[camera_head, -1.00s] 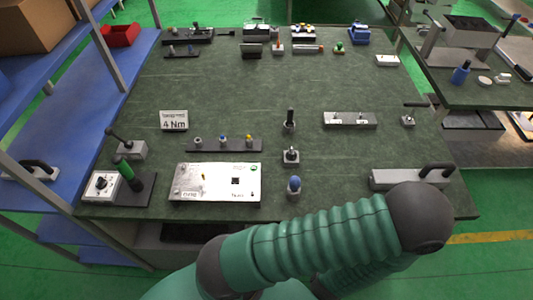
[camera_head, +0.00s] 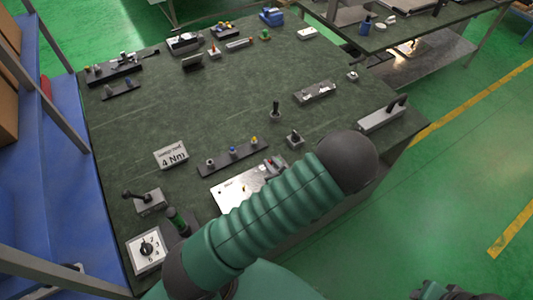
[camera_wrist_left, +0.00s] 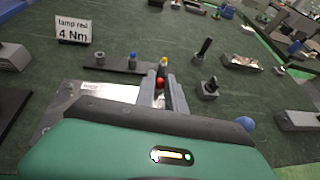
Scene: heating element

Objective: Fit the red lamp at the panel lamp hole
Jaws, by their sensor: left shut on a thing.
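The white panel (camera_head: 228,194) lies near the table's front edge, largely covered by my left arm; its lamp hole cannot be made out. In the left wrist view the panel (camera_wrist_left: 60,118) shows left of the fingers. My left gripper (camera_wrist_left: 161,88) is shut on the red lamp (camera_wrist_left: 160,82), whose red top shows between the two fingers. In the head view the left gripper (camera_head: 273,163) is at the panel's back right edge, partly behind my arm. Whether the lamp touches the panel cannot be told. A dark and green part of mine at the lower right may be the right gripper (camera_head: 445,291); its jaws are unclear.
A dark rack (camera_head: 222,162) with white, blue and yellow-topped parts stands just behind the panel. A black-handled block (camera_head: 294,139) is right of the gripper. A dial box (camera_head: 147,248) stands at the front left.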

